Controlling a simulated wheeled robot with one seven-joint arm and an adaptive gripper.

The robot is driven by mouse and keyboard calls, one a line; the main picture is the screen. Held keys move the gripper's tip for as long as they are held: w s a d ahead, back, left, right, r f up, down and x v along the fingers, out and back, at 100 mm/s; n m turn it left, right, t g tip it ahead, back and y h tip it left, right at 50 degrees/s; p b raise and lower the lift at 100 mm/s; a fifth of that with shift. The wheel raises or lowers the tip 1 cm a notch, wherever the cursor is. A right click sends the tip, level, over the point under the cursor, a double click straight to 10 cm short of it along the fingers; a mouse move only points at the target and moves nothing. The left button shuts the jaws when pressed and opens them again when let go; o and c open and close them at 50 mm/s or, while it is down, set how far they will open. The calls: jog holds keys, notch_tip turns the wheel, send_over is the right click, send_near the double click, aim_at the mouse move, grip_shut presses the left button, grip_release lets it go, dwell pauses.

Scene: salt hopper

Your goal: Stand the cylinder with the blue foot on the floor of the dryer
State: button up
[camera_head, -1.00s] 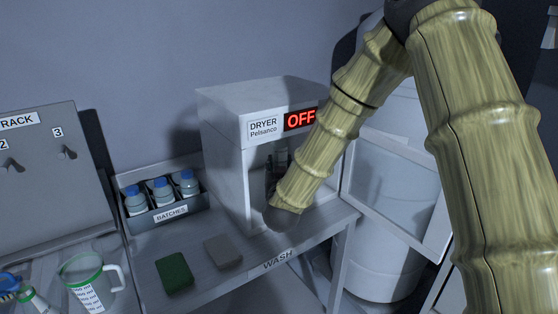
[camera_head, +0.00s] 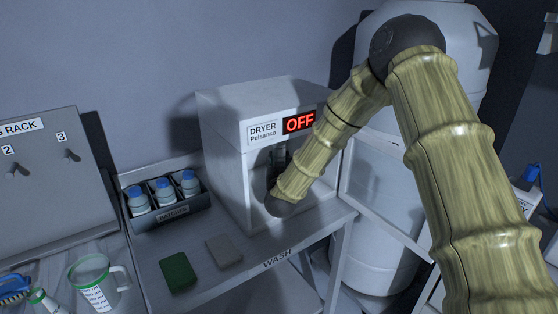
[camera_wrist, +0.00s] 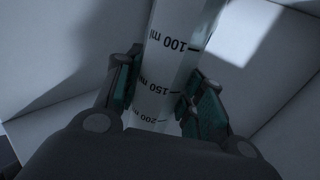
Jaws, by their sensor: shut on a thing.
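The dryer (camera_head: 226,160) is a white box with an open front and a red OFF display, standing at the back of the wash table. My arm reaches into its opening, and my gripper (camera_wrist: 162,92) is inside. In the wrist view my gripper is shut on a clear graduated cylinder (camera_wrist: 178,38), with teal-padded fingers on both sides of it. Black marks of 100, 150 and 200 ml show on it. Its foot is out of view, so I cannot tell the foot's colour or whether it touches the dryer floor. My arm hides most of the opening in the head view.
A dark rack of blue-capped bottles (camera_head: 163,195) stands left of the dryer. A green sponge (camera_head: 178,272) and a grey pad (camera_head: 224,251) lie in front. A jug with a green rim (camera_head: 98,285) is at lower left. A large white tank (camera_head: 385,225) stands to the right.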

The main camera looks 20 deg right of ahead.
jog(key=shift+f, duration=0.25)
jog(key=shift+f, duration=0.15)
jog(key=o, duration=1.1)
jog(key=shift+r, duration=0.2)
jog(key=b+v, duration=0.4)
jog(key=v, duration=0.8)
jog(key=shift+s+r, duration=0.1)
